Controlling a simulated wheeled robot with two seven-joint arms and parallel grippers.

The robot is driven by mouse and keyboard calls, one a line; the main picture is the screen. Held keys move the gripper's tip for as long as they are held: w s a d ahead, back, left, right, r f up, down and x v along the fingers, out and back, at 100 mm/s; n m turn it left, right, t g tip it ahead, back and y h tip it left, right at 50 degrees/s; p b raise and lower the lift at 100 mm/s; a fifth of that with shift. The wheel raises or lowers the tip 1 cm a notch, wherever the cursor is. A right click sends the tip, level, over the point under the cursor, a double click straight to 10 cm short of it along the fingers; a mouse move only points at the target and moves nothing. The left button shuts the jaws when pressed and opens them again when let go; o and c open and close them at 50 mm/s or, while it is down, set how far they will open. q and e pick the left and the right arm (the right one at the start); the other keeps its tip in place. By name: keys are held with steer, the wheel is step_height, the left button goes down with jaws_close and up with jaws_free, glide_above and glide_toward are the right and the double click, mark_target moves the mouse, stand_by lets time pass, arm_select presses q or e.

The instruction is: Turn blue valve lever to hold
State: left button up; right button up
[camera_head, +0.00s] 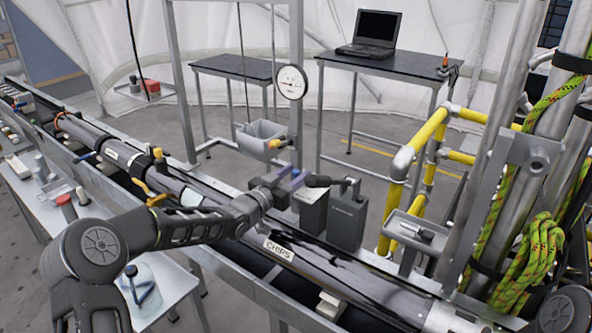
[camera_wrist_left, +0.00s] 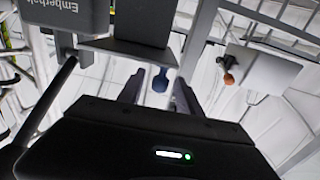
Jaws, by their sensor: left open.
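My left gripper (camera_head: 292,183) reaches in from the left over the pipe, beside two dark grey boxes. In the left wrist view, its two fingers (camera_wrist_left: 159,90) are apart. A blue lever tip (camera_wrist_left: 160,82) shows in the gap between them, a little beyond the fingers; I cannot tell whether either finger touches it. In the head view, a small blue spot (camera_head: 296,171) shows at the gripper, and the rest of the lever and its valve body are hidden. My right gripper is not in view.
Dark boxes (camera_head: 347,215) stand close to the right of the left gripper. The long pipe (camera_head: 325,268) labelled CHIPS runs below it. A round gauge (camera_head: 291,82) hangs behind. Yellow rails (camera_head: 429,130), a metal post and coiled green rope (camera_head: 525,262) crowd the right. A laptop (camera_head: 371,33) sits on a back table.

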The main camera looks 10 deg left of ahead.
arm_select(q)
steer(key=shift+w+d, duration=0.1)
steer(key=shift+w, duration=0.15)
jaws_close()
stand_by(0.3)
